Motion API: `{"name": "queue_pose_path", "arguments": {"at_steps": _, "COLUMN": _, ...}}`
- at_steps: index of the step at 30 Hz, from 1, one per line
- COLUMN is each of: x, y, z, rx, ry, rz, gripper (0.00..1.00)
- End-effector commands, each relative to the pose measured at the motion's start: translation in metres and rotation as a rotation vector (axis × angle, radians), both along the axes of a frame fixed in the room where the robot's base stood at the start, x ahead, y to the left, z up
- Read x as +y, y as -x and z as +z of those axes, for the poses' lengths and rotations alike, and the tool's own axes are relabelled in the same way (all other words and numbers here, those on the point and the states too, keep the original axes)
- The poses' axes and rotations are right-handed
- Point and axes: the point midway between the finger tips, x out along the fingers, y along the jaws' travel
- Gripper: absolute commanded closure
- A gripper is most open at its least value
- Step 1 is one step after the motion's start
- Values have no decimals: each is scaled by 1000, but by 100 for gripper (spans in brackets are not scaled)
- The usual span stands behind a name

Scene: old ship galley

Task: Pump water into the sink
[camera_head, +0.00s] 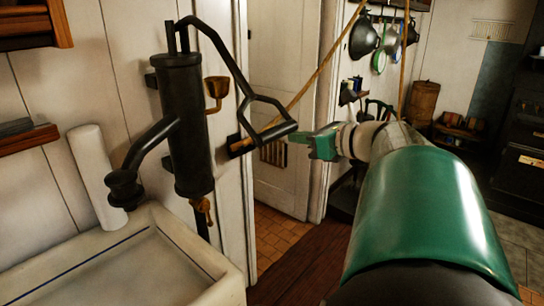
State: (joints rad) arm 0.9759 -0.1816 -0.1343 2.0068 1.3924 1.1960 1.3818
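A black cast hand pump (185,125) stands at the left, with its spout (150,150) curving down to the left over the sink. Its lever (215,40) runs from the top down to the right and ends in a triangular grip with a crossbar (268,134). The pale sink (232,287) is at the lower left; no water shows in it. My green gripper (293,138) points left, its tips at or very close to the crossbar's right end. Whether they touch or hold it cannot be told.
A white upright cylinder (96,165) stands behind the sink. A doorway and pale door (285,178) lie behind the grip. Pans (364,37) hang at the back, and a dark stove (515,140) stands at the right. Wooden floor (305,262) shows below my arm.

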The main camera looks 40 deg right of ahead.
Motion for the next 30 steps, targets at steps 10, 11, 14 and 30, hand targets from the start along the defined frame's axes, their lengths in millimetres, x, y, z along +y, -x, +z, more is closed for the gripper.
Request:
{"name": "queue_pose_path", "arguments": {"at_steps": 10, "x": -4, "y": 37, "z": 93, "rx": 209, "ry": 37, "rz": 3, "gripper": 100}}
{"name": "queue_pose_path", "arguments": {"at_steps": 11, "x": -5, "y": 39, "z": 99, "rx": 225, "ry": 39, "rz": 1, "gripper": 100}}
{"name": "queue_pose_path", "arguments": {"at_steps": 14, "x": -5, "y": 44, "z": 118, "rx": 244, "ry": 38, "rz": 4, "gripper": 100}}
{"name": "queue_pose_path", "arguments": {"at_steps": 30, "x": -5, "y": 51, "z": 158, "rx": 242, "ry": 34, "rz": 7, "gripper": 100}}
